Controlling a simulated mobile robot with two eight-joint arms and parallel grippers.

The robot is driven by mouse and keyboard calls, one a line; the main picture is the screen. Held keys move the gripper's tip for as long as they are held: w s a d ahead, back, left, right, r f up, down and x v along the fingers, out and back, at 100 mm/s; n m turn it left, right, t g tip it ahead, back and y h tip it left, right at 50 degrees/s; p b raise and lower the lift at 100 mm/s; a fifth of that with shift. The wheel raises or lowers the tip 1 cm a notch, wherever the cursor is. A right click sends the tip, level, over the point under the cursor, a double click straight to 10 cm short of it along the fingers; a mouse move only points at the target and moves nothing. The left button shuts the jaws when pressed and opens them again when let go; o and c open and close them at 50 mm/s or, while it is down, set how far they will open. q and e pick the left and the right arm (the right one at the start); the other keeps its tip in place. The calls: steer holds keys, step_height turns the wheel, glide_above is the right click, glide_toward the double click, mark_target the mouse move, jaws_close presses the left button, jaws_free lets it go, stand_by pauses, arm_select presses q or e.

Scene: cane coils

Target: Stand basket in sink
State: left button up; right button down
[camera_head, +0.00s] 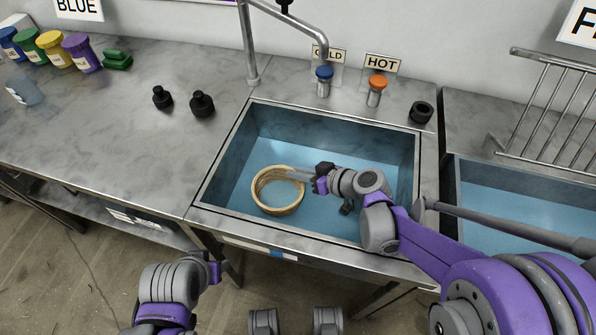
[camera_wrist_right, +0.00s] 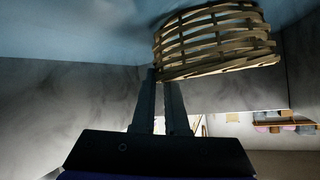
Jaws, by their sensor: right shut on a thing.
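The basket (camera_head: 277,208) is a round, light tan ring of woven cane coils inside the left sink (camera_head: 212,190). Blue sink floor shows through its open middle. In the right wrist view the two narrow fingers (camera_wrist_right: 161,78) meet the lower left edge of the basket (camera_wrist_right: 215,42). I cannot tell whether the basket touches the sink floor. My left arm shows at the lower left, its gripper end (camera_head: 215,272) in front of the counter, its jaws unclear.
A faucet (camera_head: 250,45) arches over the sink's back, with a blue cold knob (camera_head: 324,75) and an orange hot knob (camera_head: 377,85). Black bottles (camera_head: 202,104) stand on the left counter. A drying rack (camera_head: 545,110) and second sink are at right.

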steer(key=shift+f, duration=0.3)
steer(key=c, duration=0.9)
jaws_free()
steer(key=shift+s+f, duration=0.1)
steer(key=shift+c, duration=0.2)
steer(key=shift+r, duration=0.3)
steer(key=shift+r+p, duration=0.35)
steer(key=shift+r, duration=0.15)
steer(key=p+v, duration=0.2)
steer(key=v, duration=0.9)
steer(key=shift+d+r, duration=0.2)
steer(key=shift+d, duration=0.15)
steer(key=shift+s, duration=0.1)
